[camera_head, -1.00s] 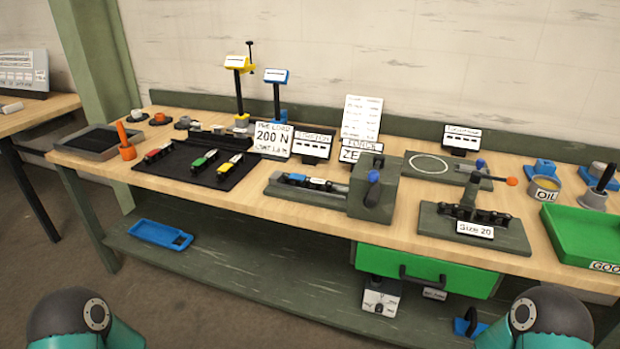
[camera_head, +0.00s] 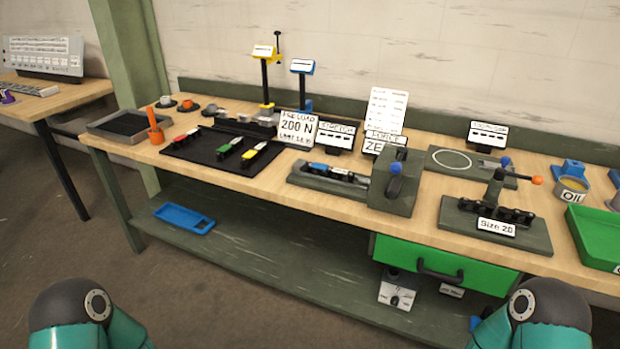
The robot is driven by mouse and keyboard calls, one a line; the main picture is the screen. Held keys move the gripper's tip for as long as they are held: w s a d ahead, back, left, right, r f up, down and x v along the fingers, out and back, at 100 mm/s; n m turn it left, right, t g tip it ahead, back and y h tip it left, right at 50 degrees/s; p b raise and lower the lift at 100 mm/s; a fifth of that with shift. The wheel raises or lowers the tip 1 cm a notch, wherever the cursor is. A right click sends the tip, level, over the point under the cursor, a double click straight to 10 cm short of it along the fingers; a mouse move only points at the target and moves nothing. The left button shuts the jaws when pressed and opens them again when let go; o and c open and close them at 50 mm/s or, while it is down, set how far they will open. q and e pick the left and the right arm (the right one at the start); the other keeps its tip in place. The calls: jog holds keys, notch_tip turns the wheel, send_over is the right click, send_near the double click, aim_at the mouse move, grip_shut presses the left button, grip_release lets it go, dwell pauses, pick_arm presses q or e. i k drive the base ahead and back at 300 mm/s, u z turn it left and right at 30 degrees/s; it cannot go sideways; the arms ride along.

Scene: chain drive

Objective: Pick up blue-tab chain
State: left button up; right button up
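A chain with a blue tab (camera_head: 319,167) lies in the grey tensile fixture (camera_head: 306,180) at the middle of the bench, left of its block with the blue knob. Three other chains, with red, green and yellow tabs, lie on the black mat (camera_head: 207,156) to the left. My two arms show only as dark rounded joints with teal links at the bottom left and bottom right. Both grippers are out of view, away from the chain in this picture.
The wooden bench (camera_head: 262,189) carries a 200 N sign (camera_head: 297,127), a Size 20 gauge (camera_head: 496,226), an orange-handled tool (camera_head: 155,127) and a green tray (camera_head: 597,235). A green drawer (camera_head: 445,266) hangs below. A blue tray (camera_head: 184,218) lies on the lower shelf.

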aim_at(316, 168)
jog(key=u, duration=0.05)
jog(key=k, duration=0.65)
jog(key=z, duration=0.35)
jog(key=i, duration=1.65)
jog(key=u, duration=0.65)
